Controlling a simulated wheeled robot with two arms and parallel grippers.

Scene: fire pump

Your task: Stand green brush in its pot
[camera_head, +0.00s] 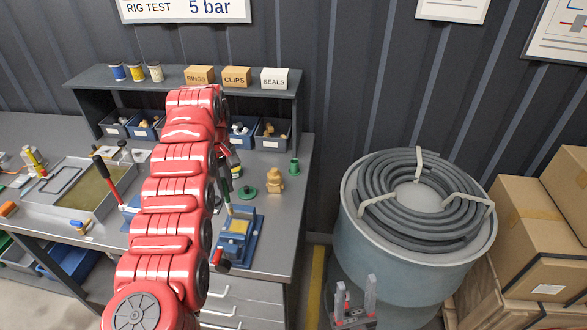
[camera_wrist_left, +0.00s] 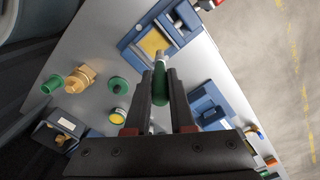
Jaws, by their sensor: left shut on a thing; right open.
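My left gripper (camera_wrist_left: 159,76) is shut on the green brush (camera_wrist_left: 161,92) by its handle. In the left wrist view the brush's pale tip points toward a blue holder with a yellow pad (camera_wrist_left: 153,42); I cannot tell whether they touch. The holder also shows in the head view (camera_head: 236,228). There my red left arm mostly hides the gripper and brush. A small green cup (camera_head: 294,166) stands at the right of the bench and shows in the wrist view (camera_wrist_left: 51,84). I cannot tell if it is the brush's pot. My right gripper (camera_head: 356,297) is open and empty.
A brass fitting (camera_head: 275,181) and a green flanged piece (camera_head: 247,192) stand near the cup. Blue bins (camera_head: 272,134) sit under the shelf (camera_head: 220,87). A drum with coiled hose (camera_head: 415,257) stands right of the bench, with boxes (camera_head: 540,235) beyond.

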